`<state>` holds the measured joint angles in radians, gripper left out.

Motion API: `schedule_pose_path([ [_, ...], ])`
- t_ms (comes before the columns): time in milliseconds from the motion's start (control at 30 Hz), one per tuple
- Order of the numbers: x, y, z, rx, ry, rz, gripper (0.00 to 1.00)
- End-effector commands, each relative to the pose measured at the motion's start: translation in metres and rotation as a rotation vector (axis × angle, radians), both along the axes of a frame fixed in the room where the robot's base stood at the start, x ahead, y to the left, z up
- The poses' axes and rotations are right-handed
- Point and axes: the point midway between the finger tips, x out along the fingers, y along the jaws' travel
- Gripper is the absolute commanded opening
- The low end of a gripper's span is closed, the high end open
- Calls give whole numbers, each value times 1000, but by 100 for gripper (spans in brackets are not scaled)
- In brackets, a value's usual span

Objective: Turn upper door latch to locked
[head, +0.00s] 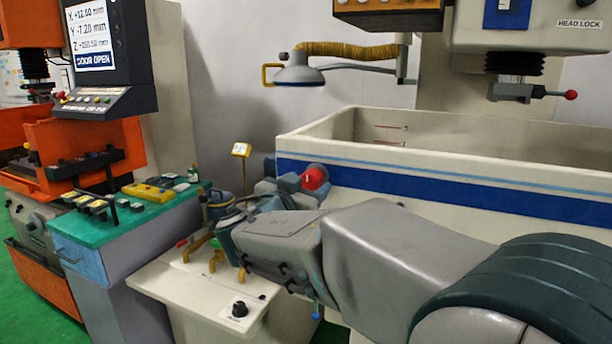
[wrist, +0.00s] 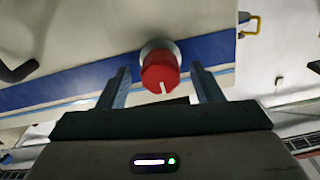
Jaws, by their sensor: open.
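The upper door latch appears to be the red knob (wrist: 160,72) on a grey round base, on the tank's blue stripe. A white mark shows on its face. The same red knob shows in the head view (head: 315,177), at the tank's left corner. My gripper (wrist: 160,80) is open, with one finger on each side of the knob and visible gaps on both sides. It is apart from the knob as far as I can see. In the head view my gripper (head: 286,186) is partly hidden by my arm.
The pale tank (head: 440,165) with a blue band fills the right side. Below stands a white cabinet (head: 190,290) with coloured levers and a black knob (head: 239,309). A teal-topped cart (head: 130,215) and a display (head: 92,35) reading DOOR OPEN are at left.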

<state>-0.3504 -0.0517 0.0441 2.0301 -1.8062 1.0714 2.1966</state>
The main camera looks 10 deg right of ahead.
Motion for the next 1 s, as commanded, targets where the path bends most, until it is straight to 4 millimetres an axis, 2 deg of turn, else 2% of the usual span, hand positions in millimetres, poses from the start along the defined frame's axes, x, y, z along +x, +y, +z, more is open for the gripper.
schedule_pose_path([
  [167,11,-8,1,-1,1,-1,59],
  [467,12,-9,0,0,0,0,59],
  [600,12,-9,0,0,0,0,20],
  [633,12,-9,0,0,0,0,15],
  [700,11,-14,0,0,0,-2,15],
  [1000,12,-10,-4,-18,12,-2,15],
])
